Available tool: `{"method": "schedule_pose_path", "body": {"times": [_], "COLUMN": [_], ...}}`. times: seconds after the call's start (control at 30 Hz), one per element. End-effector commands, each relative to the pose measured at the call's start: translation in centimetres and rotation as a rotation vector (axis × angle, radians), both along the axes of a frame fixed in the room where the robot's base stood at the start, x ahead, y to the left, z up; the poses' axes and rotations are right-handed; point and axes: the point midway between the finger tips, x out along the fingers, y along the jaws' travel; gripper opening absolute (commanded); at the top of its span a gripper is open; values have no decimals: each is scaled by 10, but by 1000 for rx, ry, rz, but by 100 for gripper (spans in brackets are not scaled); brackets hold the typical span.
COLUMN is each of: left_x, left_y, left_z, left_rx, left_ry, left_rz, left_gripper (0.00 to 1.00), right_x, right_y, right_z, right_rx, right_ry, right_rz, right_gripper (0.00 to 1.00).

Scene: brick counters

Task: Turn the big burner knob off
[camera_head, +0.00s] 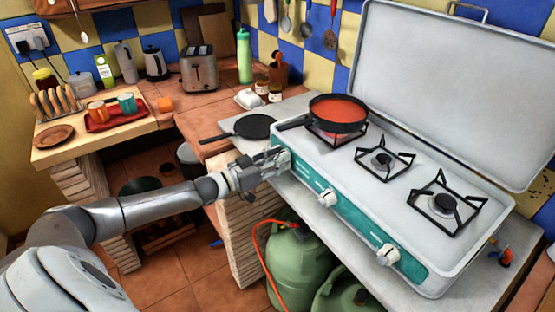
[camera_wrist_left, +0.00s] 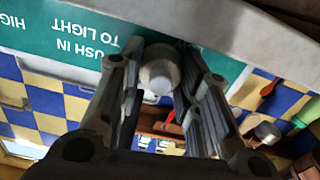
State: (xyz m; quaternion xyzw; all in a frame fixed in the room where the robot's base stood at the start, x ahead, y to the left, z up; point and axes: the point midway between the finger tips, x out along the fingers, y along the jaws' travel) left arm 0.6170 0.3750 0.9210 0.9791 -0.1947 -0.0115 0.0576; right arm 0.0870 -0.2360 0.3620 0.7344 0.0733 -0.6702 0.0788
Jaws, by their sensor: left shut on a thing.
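The grey camp stove (camera_head: 345,170) stands on the counter at the right, lid raised, with a teal front strip (camera_head: 355,215). My left gripper (camera_head: 276,158) is at the left end of that strip. Its fingers are shut on the leftmost pale round knob (camera_wrist_left: 158,72), which sits between them in the wrist view. The fingers mostly hide this knob in the head view, so its turn angle cannot be read. Two more knobs are free: a middle one (camera_head: 327,196) and a right one (camera_head: 388,254). My right gripper is not in view.
A pan of red sauce (camera_head: 338,112) stands on the left burner, its handle reaching left above my gripper. A dark flat pan (camera_head: 254,126) lies just behind the gripper. Green gas bottles (camera_head: 300,262) with an orange hose stand below the counter.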

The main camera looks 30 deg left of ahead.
Motion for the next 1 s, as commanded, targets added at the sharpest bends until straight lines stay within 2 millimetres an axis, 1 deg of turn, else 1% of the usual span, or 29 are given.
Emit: {"method": "schedule_pose_path", "body": {"times": [0.13, 0.3, 0.53, 0.57, 0.7, 1.0], "left_x": [0, 0, 0, 0, 0, 0], "left_y": [0, 0, 0, 0, 0, 0], "left_z": [0, 0, 0, 0, 0, 0], "left_rx": [18, 116, 125, 125, 124, 123], "left_ry": [-8, -48, -52, -52, -51, -51], "left_rz": [0, 1, 0, 0, 0, 0], "left_gripper": [8, 8, 8, 35, 53, 54], "right_x": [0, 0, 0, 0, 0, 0], "right_y": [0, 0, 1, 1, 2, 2], "right_z": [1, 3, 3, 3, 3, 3], "right_rx": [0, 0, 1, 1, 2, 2], "right_ry": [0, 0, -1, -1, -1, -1], "right_rz": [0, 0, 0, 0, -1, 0], "right_gripper": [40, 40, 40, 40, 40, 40]}}
